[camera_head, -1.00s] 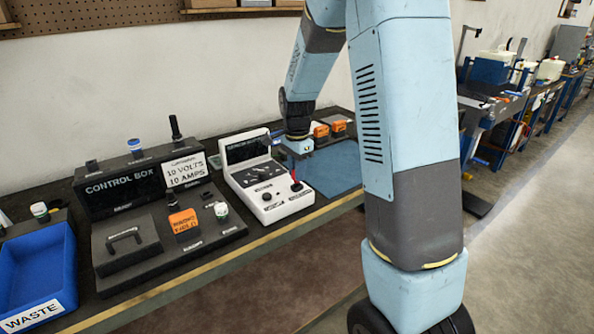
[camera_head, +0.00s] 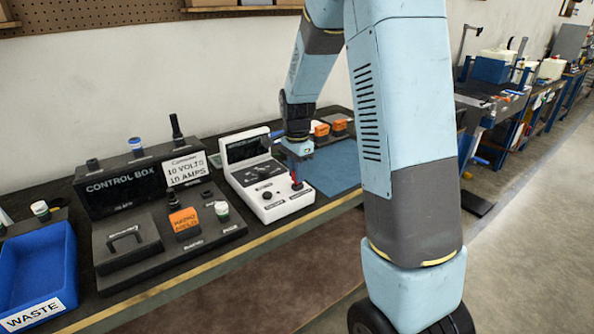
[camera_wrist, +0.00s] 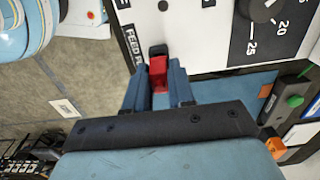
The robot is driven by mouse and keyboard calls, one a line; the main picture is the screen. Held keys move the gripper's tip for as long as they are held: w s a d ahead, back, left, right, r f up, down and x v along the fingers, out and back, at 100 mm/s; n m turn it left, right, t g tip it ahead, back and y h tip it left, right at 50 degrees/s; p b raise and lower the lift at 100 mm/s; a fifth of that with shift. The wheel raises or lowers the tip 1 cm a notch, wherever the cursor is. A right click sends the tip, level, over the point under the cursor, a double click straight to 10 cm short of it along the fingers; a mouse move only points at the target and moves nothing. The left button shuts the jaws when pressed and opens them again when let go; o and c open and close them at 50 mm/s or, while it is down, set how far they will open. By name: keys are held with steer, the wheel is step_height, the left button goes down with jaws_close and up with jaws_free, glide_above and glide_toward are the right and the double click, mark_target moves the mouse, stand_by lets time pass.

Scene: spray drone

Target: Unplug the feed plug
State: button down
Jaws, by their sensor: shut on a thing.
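The feed plug (camera_wrist: 158,68) is red with a black end. In the wrist view it stands at the "FEED P..." label on the white panel of the tester. My gripper (camera_wrist: 162,85) is shut on the red plug, with blue fingers on both sides of it. Whether the plug is still seated in its socket cannot be told. In the head view the white tester (camera_head: 268,190) sits on the bench, with the red plug (camera_head: 296,180) at its right front corner. My gripper (camera_head: 298,155) is above that corner, partly hidden by its own wrist.
A black control box (camera_head: 125,182) and a grey unit with an orange block (camera_head: 183,220) stand left of the tester. A blue bin (camera_head: 38,265) marked WASTE is at the far left. A blue mat (camera_head: 335,165) lies to the right.

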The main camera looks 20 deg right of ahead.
steer(key=shift+f, duration=0.7)
steer(key=c, duration=0.9)
jaws_free()
step_height(320, 180, up, 14)
steer(key=shift+f, duration=0.15)
steer(key=s+r+n+t, duration=0.2)
steer(key=s+r+n, duration=0.1)
steer(key=s, duration=0.6)
steer(key=s+r+n+t, duration=0.1)
steer(key=s+r+n, duration=0.2)
steer(key=s+n, duration=0.3)
steer(key=s+r+n+t, duration=0.2)
steer(key=s+n, duration=0.3)
steer(key=s, duration=0.8)
steer(key=shift+s+d+r+t, duration=0.1)
steer(key=shift+d+r+t, duration=0.2)
steer(key=shift+r, duration=0.15)
